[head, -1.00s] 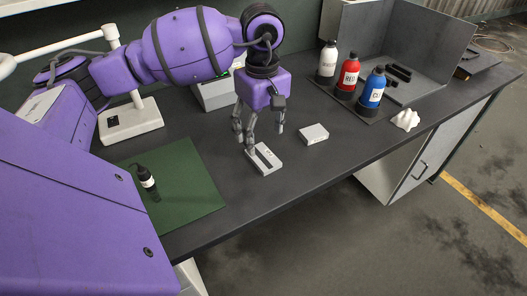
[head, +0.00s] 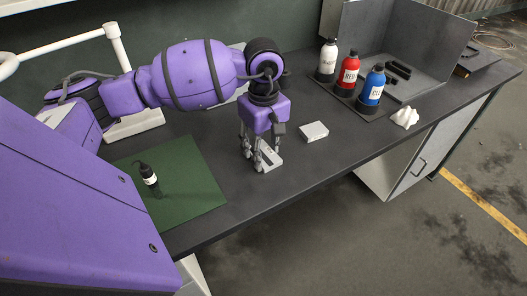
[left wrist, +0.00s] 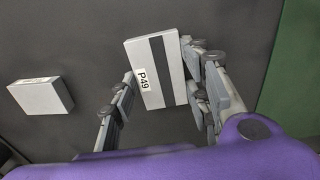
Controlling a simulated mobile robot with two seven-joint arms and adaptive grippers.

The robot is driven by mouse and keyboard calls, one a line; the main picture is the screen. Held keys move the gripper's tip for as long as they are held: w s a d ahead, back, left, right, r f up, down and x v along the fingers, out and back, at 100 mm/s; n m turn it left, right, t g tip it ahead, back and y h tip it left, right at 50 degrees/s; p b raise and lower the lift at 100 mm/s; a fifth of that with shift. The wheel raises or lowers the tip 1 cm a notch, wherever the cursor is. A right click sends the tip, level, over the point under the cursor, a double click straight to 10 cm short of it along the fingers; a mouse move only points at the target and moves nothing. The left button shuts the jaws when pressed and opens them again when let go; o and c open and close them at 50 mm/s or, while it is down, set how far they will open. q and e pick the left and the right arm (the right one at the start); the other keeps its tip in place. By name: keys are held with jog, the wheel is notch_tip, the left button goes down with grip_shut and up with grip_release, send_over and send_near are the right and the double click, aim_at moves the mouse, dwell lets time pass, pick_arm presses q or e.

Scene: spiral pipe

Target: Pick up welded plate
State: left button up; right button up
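A light grey rectangular plate marked P49 (left wrist: 172,88), with a dark stripe along its top, lies between the fingers of my left gripper (left wrist: 158,76). In the head view this plate (head: 270,160) is on the dark bench, partly hidden by the fingers. No gap under the plate can be made out. A second pale plate (head: 314,131) lies apart to the right; it also shows at the left of the wrist view (left wrist: 40,95). My right gripper is not in view.
White (head: 328,62), red (head: 348,72) and blue (head: 372,88) bottles stand at the back right by a grey metal enclosure (head: 425,50).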

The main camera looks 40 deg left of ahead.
pick_arm(q)
grip_shut()
jog(key=shift+r, duration=0.2)
